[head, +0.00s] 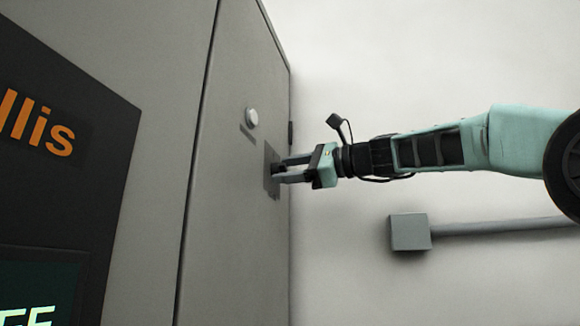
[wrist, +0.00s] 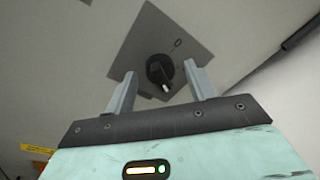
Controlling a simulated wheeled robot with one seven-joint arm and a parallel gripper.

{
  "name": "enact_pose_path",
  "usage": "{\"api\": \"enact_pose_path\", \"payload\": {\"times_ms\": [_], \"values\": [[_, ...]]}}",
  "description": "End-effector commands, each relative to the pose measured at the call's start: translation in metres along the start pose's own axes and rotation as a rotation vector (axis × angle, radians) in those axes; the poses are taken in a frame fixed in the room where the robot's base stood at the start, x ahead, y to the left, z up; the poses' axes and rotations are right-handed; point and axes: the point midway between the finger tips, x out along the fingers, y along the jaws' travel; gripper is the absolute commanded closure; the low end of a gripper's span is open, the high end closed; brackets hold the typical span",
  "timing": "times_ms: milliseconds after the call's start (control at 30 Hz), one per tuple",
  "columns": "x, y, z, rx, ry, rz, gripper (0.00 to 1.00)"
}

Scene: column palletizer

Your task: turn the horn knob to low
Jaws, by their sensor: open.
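The horn knob (wrist: 160,70) is a black rotary knob with a white pointer mark, on a dark grey diamond-shaped plate (wrist: 150,35) with a small "0" marking near it. In the head view the plate (head: 271,160) is on the grey cabinet face, and the knob (head: 277,168) is partly hidden by my fingers. My gripper (head: 284,172) reaches in from the right, facing the plate. In the wrist view my gripper (wrist: 160,85) is open, with one finger on each side of the knob and visible gaps between. The knob's pointer points toward the gripper's palm; other plate markings are hidden or unreadable.
A dark panel with orange letters (head: 50,120) and a screen (head: 40,290) is at left. A grey box with a conduit (head: 410,232) is on the wall below my arm.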

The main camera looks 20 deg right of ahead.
Motion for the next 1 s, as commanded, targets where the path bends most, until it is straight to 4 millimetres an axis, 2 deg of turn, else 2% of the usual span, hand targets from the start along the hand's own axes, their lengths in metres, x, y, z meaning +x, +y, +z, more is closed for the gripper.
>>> {"api": "enact_pose_path", "payload": {"times_ms": [167,300,333,667,1000], "values": [[-0.0001,0.0002,-0.0003,0.000,0.000,0.000,0.45],[-0.0003,0.0001,-0.0004,0.000,0.000,0.000,0.84],[-0.0003,0.0001,-0.0003,0.001,0.000,0.000,0.90],[-0.0004,0.0014,-0.0015,-0.028,-0.002,-0.002,0.90],[-0.0004,0.0043,-0.0047,-0.234,-0.016,-0.019,0.90]]}}
